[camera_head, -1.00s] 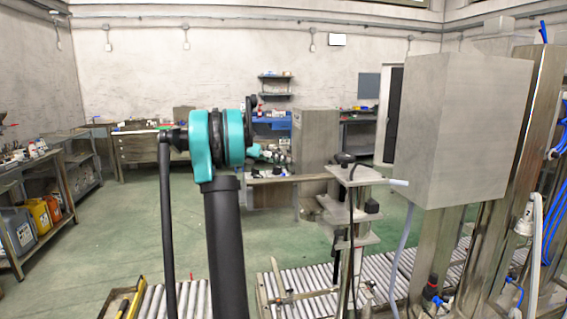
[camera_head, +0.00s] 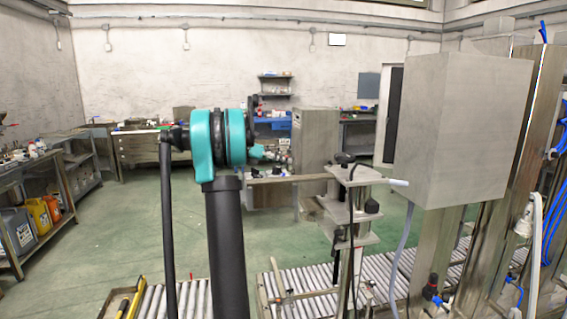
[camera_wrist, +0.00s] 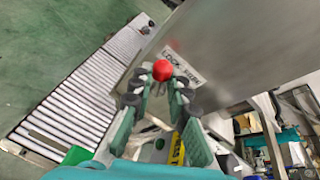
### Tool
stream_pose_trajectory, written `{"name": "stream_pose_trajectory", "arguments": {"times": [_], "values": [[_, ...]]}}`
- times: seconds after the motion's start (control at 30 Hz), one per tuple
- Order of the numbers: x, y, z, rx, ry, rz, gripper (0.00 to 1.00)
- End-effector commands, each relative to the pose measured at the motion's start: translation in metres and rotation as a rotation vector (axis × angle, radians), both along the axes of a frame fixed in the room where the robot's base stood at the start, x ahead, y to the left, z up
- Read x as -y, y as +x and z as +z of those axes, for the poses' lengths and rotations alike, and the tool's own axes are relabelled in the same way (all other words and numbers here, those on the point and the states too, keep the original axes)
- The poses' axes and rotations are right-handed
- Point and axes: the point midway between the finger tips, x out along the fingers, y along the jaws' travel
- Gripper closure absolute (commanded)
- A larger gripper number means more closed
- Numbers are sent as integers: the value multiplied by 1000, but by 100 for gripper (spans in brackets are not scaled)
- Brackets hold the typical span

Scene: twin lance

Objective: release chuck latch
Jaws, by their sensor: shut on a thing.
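A red round knob (camera_wrist: 162,70) shows in the wrist view, in front of a grey metal panel (camera_wrist: 225,45). A white label (camera_wrist: 183,66) with dark lettering is on the panel beside the knob; its text is blurred. My gripper (camera_wrist: 160,86) has its green and black fingers on both sides of the knob and is shut on it. The part of the latch below the knob is mostly hidden between the fingers. In the head view the gripper and knob are hidden, and only my arm shows.
A roller conveyor (camera_wrist: 75,95) runs on the left of the wrist view. In the head view, a metal fixture with stacked plates (camera_head: 355,210) and a large grey box (camera_head: 465,130) stand at the right. Open green floor (camera_head: 120,225) lies at the left.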

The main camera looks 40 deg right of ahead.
Motion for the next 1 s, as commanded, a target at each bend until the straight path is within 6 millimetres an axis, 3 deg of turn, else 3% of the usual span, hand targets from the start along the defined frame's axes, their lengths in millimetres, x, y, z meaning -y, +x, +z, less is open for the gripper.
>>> {"name": "stream_pose_trajectory", "arguments": {"times": [0.4, 0.77, 0.8, 1.0], "values": [[-8, -14, 3, 313, -173, 2, 100], [-9, -15, 3, 343, -189, 1, 100], [-9, -15, 3, 343, -188, 0, 83], [-9, -15, 3, 342, -189, 1, 62]]}}
